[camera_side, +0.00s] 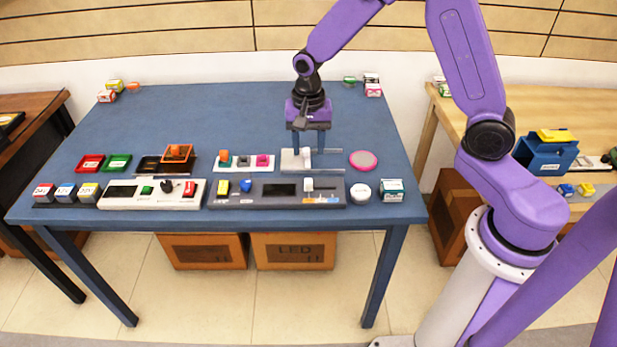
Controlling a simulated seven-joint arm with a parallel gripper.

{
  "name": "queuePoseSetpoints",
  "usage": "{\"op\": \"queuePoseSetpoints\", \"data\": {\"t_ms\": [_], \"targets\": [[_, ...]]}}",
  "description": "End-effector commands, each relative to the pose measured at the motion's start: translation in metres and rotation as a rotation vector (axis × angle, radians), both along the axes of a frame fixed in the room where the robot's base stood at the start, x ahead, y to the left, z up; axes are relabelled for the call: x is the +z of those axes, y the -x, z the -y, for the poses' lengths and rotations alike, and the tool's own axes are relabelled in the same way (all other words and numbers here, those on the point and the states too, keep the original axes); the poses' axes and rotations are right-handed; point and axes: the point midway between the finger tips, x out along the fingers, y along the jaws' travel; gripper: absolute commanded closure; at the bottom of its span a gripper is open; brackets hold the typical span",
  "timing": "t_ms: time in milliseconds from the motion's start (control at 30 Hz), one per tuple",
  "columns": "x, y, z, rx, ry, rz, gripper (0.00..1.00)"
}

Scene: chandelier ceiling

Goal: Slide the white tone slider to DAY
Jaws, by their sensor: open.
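The grey control panel (222,203) lies near the front edge of the blue table. A small white slider knob (308,184) stands toward its right part, above a label strip (322,200) with orange and blue patches. I take this for the tone slider; the DAY lettering is too small to read. My gripper (309,150) points down behind the panel, over a white block with rods (291,163). Its two fingers are apart and nothing shows between them. It is apart from the slider knob. The exact height of the fingertips is hard to tell.
The panel also carries a yellow piece (222,186), a blue knob (246,186) and a dark screen (280,190). A round white tub (360,192) and a teal-white box (392,189) stand to its right. A pink-rimmed disc (363,160) lies behind them. Another switch panel (125,195) sits left.

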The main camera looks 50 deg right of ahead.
Motion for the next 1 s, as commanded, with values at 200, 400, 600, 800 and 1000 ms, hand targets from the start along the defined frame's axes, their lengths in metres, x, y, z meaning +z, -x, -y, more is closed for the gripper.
{"op": "queuePoseSetpoints", "data": {"t_ms": [200,400,600,800,1000], "targets": [[-0.04,0.001,0.0,0.001,0.001,-0.004,0.53],[-0.072,0.001,0.0,0.001,0.001,-0.003,0.53],[-0.095,0.0,0.001,0.0,0.001,-0.002,0.53],[-0.105,0.0,0.0,0.001,-0.001,0.001,0.53],[-0.107,0.0,0.0,0.001,-0.001,0.002,0.53]]}}
